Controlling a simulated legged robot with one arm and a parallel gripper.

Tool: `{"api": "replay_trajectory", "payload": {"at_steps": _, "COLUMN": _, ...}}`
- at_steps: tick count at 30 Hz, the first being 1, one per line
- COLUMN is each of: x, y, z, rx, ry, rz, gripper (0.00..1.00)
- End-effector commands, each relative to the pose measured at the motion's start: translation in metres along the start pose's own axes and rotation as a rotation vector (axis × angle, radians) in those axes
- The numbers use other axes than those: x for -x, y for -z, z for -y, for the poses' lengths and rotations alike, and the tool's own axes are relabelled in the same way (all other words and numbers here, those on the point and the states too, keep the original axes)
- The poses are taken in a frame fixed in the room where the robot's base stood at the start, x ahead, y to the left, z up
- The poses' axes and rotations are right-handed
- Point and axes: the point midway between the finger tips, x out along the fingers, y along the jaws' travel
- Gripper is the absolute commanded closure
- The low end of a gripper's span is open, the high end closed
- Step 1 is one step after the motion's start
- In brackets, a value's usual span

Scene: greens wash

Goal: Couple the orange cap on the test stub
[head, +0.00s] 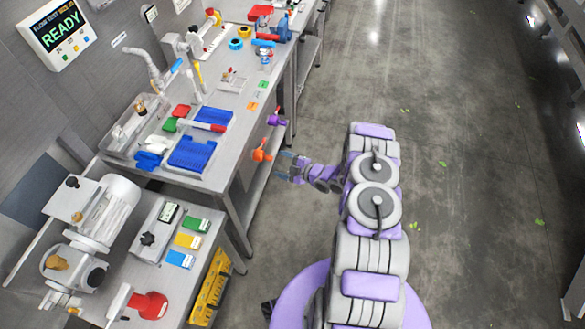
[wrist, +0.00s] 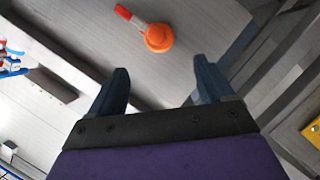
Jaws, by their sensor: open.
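An orange cap (head: 260,155) shows at the front side of the workbench in the head view, with a small red part just above it. In the wrist view the orange cap (wrist: 158,39) lies beyond the fingertips, near the middle, with a red and white piece extending up and left from it. My gripper (head: 284,166) is just right of the cap and apart from it. In the wrist view my gripper (wrist: 161,80) is open, with nothing between its two dark fingers. I cannot tell for sure which part is the test stub.
A purple fitting (head: 277,121) sits on the same bench side, farther along. The workbench (head: 215,177) holds blue racks (head: 194,153), tools and a sink. A lower bench at left carries a motor (head: 107,208) and a red knob (head: 150,305).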

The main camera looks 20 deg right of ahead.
Motion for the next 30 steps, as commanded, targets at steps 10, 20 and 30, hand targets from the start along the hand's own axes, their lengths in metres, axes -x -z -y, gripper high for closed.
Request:
{"api": "replay_trajectory", "payload": {"at_steps": 10, "x": -0.064, "y": 0.000, "z": 0.001, "rx": 0.001, "ry": -0.001, "rz": -0.004, "gripper": 0.19}}
{"api": "replay_trajectory", "payload": {"at_steps": 20, "x": -0.101, "y": -0.001, "z": 0.000, "rx": -0.002, "ry": -0.001, "rz": 0.000, "gripper": 0.19}}
{"api": "replay_trajectory", "payload": {"at_steps": 30, "x": -0.106, "y": 0.000, "z": 0.000, "rx": -0.003, "ry": -0.001, "rz": 0.000, "gripper": 0.19}}
